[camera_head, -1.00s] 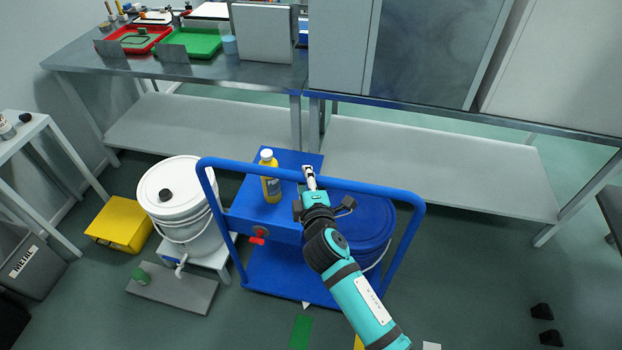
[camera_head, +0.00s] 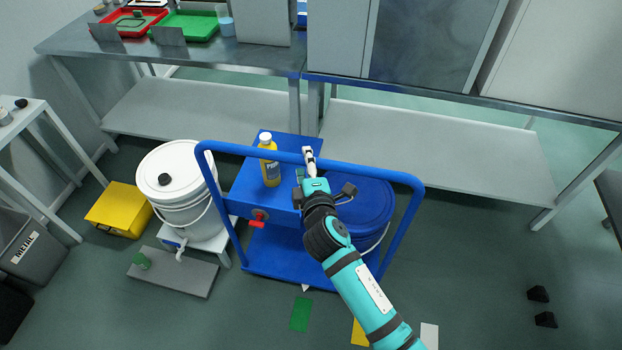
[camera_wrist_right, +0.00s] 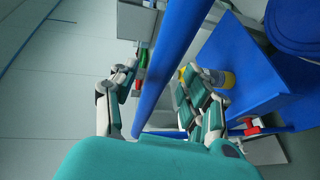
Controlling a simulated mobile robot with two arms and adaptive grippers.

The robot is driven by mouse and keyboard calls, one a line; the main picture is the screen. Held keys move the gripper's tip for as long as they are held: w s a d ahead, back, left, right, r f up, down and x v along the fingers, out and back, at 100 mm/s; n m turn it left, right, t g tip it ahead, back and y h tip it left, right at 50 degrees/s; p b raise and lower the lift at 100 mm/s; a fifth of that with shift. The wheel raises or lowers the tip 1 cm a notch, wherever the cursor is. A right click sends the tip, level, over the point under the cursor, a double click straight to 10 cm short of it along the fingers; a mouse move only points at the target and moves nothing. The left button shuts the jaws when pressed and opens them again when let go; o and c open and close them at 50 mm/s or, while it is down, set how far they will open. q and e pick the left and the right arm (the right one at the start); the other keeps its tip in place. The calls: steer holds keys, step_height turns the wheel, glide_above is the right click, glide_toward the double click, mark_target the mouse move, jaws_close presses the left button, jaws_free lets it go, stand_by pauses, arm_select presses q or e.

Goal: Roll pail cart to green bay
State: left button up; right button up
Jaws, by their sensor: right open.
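The blue cart (camera_head: 290,248) stands on the floor with its tubular push bar (camera_head: 385,176) facing me. A blue pail (camera_head: 362,205) with a lid sits on its right side, partly hidden by my right arm. A yellow bottle (camera_head: 270,168) with a white cap stands on the cart's raised box. A red knob (camera_head: 257,222) is on the box's front. My right gripper (camera_head: 310,168) is at the middle of the bar. In the right wrist view the bar (camera_wrist_right: 172,50) passes between the open fingers (camera_wrist_right: 158,82). A green floor patch (camera_head: 300,314) lies in front of the cart. My left gripper is out of view.
A white bucket (camera_head: 178,186) on a low stand is close left of the cart, with a grey slab (camera_head: 190,276) and yellow box (camera_head: 117,212) nearby. A workbench (camera_head: 240,60) with a low shelf (camera_head: 425,150) is behind. Floor at right is mostly clear, except small black wedges (camera_head: 541,306).

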steer(key=v, duration=1)
steer(key=shift+s, duration=0.35)
steer(key=s+d+f+m+g, duration=0.2)
steer(key=s+f+g, duration=0.15)
steer(key=f, duration=0.85)
steer(key=s+d+f+m+g, duration=0.2)
steer(key=s+d+f, duration=0.15)
steer(key=f, duration=0.85)
steer(key=s+d+f+m+g, duration=0.2)
steer(key=s+f+g, duration=0.15)
steer(key=f, duration=0.75)
steer(key=s+d+f+m+g, duration=0.2)
steer(key=s+d+f+m, duration=0.1)
steer(key=s, duration=0.6)
steer(key=s+d+f+m+g+h, duration=0.1)
steer(key=s+d+f+m+g, duration=0.1)
steer(key=s+d+f, duration=0.3)
steer(key=s+d+f+m+g+h, duration=0.1)
steer(key=s+d+f+m, duration=0.3)
steer(key=s+f, duration=0.5)
steer(key=s+m, duration=0.1)
steer(key=s, duration=0.5)
steer(key=shift+d+g, duration=0.4)
